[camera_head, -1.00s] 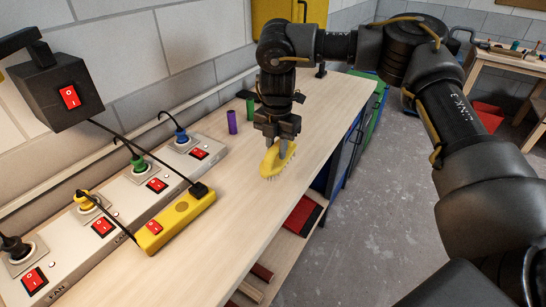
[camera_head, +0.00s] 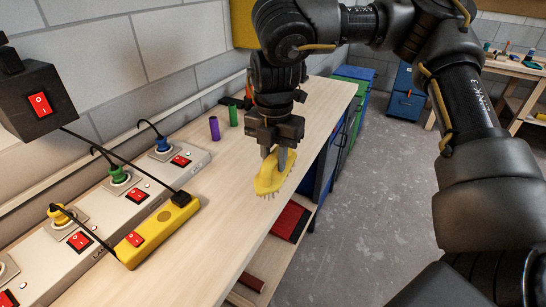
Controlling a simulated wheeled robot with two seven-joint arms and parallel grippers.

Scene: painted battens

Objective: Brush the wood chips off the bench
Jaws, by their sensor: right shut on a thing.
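My right gripper (camera_head: 278,152) is shut on a yellow brush (camera_head: 272,176), its bristles pointing down at the bench (camera_head: 225,240), near the bench's right edge. I cannot tell whether the bristles touch the top. No wood chips can be made out on the visible bench top. My left gripper is not in view.
A grey socket strip (camera_head: 110,215) with plugs and red switches runs along the wall side. A yellow power block (camera_head: 158,228) lies beside it. A purple tube (camera_head: 214,128) and a green tube (camera_head: 233,116) stand behind. Blue and green cabinets (camera_head: 350,110) stand at the far right.

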